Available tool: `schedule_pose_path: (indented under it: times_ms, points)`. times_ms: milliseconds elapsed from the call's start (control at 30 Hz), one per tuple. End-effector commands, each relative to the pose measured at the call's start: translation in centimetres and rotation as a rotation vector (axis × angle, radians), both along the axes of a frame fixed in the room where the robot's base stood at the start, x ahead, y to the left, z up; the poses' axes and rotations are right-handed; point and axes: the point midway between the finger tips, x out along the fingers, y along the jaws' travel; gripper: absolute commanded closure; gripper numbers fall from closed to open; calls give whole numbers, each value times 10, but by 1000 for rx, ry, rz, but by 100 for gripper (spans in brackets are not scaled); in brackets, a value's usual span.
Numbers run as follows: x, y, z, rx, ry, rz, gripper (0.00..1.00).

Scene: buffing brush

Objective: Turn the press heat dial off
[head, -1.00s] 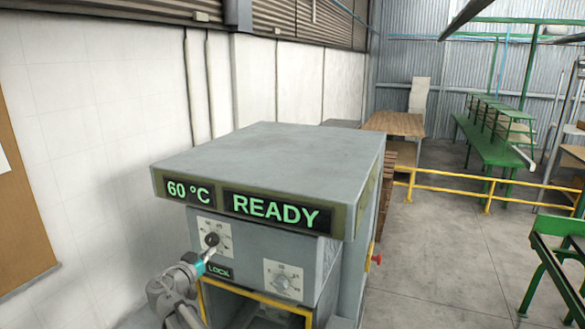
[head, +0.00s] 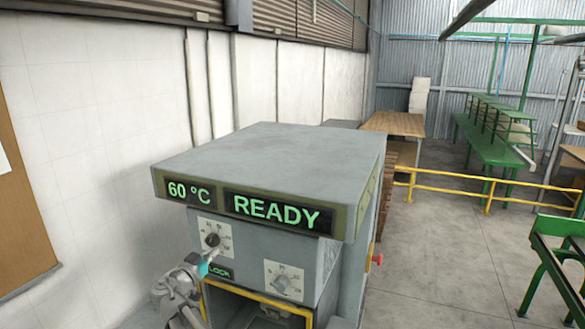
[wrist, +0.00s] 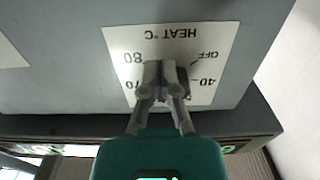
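The heat dial's plate (wrist: 212,48) shows upside down in the wrist view, with HEAT °C, 80, 70, 40 and OFF on it. Its dark knob (wrist: 187,82) is mostly hidden behind my fingers. In the head view the heat knob (head: 212,240) sits at the upper left of the press front (head: 250,262). My gripper (wrist: 162,70) is over the dial with its fingers close together, seemingly shut. The knob shows at the right finger's side; I cannot tell whether they touch. The press display (head: 189,192) reads 60 °C.
A READY display (head: 277,212) is beside the temperature display. A second dial (head: 284,281) is lower right on the press, and a LOCK label (head: 220,272) is below the heat dial. A red button (head: 377,260) juts from the press's right side.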

Motion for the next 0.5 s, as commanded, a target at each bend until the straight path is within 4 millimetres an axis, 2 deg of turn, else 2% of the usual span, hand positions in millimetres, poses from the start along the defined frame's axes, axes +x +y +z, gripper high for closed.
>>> schedule_pose_path:
  times_ms: [500]
  points:
    - [-1,-3,-7,-2,-1,-1,100]
